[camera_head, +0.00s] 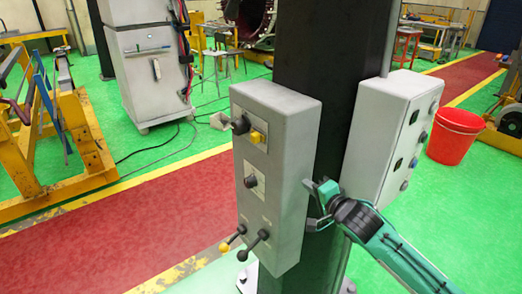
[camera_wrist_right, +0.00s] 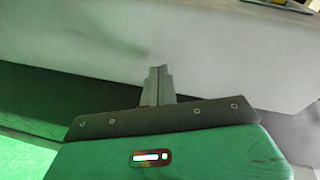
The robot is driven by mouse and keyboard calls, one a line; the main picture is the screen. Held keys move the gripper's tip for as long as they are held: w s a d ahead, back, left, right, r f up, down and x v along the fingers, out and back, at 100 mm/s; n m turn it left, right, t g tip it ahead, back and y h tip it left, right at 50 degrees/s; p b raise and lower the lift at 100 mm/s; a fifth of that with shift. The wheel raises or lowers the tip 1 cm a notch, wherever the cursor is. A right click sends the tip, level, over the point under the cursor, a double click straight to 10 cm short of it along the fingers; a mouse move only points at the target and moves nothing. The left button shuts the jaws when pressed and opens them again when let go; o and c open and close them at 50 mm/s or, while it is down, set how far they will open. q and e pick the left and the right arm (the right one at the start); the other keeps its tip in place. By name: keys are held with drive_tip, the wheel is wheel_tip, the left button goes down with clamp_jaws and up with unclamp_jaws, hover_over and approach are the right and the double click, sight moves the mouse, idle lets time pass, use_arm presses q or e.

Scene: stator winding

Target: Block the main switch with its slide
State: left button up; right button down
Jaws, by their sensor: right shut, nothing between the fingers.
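A grey control box (camera_head: 278,215) is fixed to a dark pillar. Its front carries a dark knob (camera_head: 240,125) with a yellow piece (camera_head: 257,137) beside it at the top, a dark rotary knob (camera_head: 250,181) on a pale plate in the middle, and two levers at the bottom. Which is the main switch, and its slide position, I cannot tell for sure. My right gripper (camera_head: 316,205) is beside the box's right side. In the right wrist view its fingers (camera_wrist_right: 158,80) are together and empty, in front of a grey surface. My left gripper is not in view.
The dark pillar (camera_head: 300,60) stands behind the box. A second pale box (camera_head: 375,135) with several buttons is on its right side, close to my right arm. A red bucket (camera_head: 455,136) stands on the floor at right. Left of the box is open floor.

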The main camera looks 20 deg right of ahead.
drive_tip(key=s+a+r+y, duration=0.1)
drive_tip(key=s+a+r, duration=0.2)
drive_tip(key=r, duration=0.3)
drive_tip(key=s+a+r+m+t+y+b, duration=0.1)
drive_tip(key=s+a+r+y, duration=0.1)
drive_tip(key=s+a+r, duration=0.2)
wheel_tip(320, 180, up, 3)
drive_tip(key=shift+s+f, duration=0.1)
drive_tip(key=shift+s, duration=0.35)
drive_tip(key=p, duration=0.5)
approach(257, 139)
drive_tip(key=x, duration=0.5)
drive_tip(key=shift+w, duration=0.3)
drive_tip(key=shift+w+a+f, duration=0.15)
drive_tip(key=shift+w+a, duration=0.05)
drive_tip(key=shift+w, duration=0.35)
